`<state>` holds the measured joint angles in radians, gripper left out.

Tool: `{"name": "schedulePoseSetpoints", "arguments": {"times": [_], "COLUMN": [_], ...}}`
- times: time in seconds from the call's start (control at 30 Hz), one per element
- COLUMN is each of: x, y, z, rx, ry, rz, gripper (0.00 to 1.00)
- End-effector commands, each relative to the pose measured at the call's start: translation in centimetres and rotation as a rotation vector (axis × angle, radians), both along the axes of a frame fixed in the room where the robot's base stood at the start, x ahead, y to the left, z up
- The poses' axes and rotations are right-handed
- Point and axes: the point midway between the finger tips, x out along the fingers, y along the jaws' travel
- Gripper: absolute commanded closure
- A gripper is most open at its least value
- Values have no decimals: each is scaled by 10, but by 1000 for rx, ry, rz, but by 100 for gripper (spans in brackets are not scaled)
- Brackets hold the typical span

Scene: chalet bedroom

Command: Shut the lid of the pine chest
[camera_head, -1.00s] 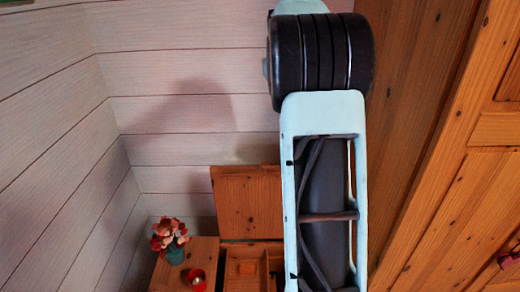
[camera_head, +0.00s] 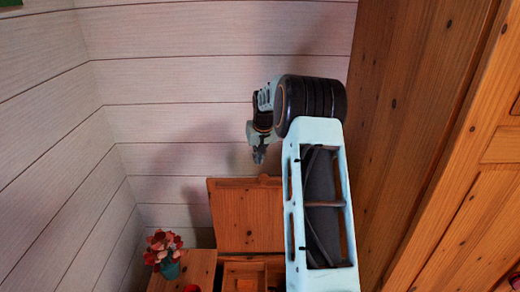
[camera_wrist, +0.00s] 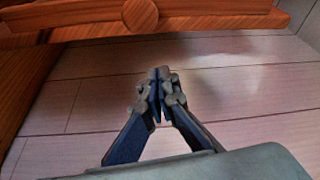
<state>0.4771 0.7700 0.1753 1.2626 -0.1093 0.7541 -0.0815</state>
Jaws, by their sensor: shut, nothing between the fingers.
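The pine chest (camera_head: 232,266) stands at the bottom middle of the head view, with its lid (camera_head: 240,218) raised upright against the wall. The inside of the chest shows, with a divider, and my arm hides its right part. A round knob sits on the lid's top edge. My gripper (camera_head: 259,158) is shut and empty, just above the lid's top edge in the head view. In the wrist view my gripper (camera_wrist: 157,90) points at the white boards, and the lid's edge with its round knob (camera_wrist: 140,14) lies across the top, apart from the fingertips.
A small wooden stand (camera_head: 195,268) left of the chest holds a teal vase with red flowers (camera_head: 165,252) and a red object (camera_head: 192,288). A tall wooden cabinet (camera_head: 440,150) fills the right side. The white board wall (camera_head: 180,100) is close behind the lid.

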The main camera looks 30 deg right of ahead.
Motion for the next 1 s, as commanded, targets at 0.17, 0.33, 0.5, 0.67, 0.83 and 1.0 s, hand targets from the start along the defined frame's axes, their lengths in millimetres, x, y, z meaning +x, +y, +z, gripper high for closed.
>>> {"name": "schedulePoseSetpoints", "arguments": {"times": [0.17, 0.33, 0.5, 0.67, 0.83, 1.0], "x": [-9, -24, -33, -35, -35, -35], "y": [2, 5, 7, 8, 8, 8], "z": [-10, -11, -11, -12, -12, -12], "rx": [-2, -1, -1, -1, -1, -2], "ry": [-1, 0, -1, -1, -1, -2], "rz": [2, 1, 1, 1, 1, 1], "gripper": [100, 100, 100, 100, 100, 100]}}
